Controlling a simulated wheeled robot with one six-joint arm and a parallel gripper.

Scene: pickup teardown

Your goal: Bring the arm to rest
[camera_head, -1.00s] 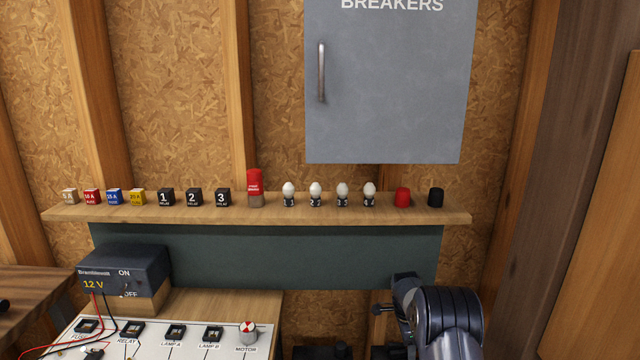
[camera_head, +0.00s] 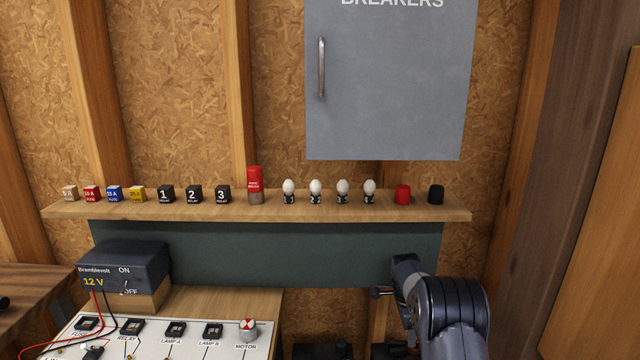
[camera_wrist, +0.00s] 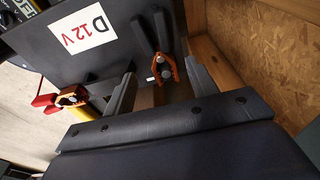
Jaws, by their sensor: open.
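My arm (camera_head: 452,312) shows at the lower right of the head view, in front of the wall below the shelf. The jaws of my gripper (camera_wrist: 163,88) show in the wrist view as two grey fingers, spread apart. I see nothing held between them. In the head view my gripper's fingertips cannot be made out.
A wooden shelf (camera_head: 280,211) holds fuses, relays, bulbs and caps. A grey breaker cabinet (camera_head: 390,90) hangs above, shut. A power supply (camera_head: 123,268) and a test board (camera_head: 150,345) stand lower left. The wrist view shows a red-handled clamp (camera_wrist: 47,102) at left and wood framing at right.

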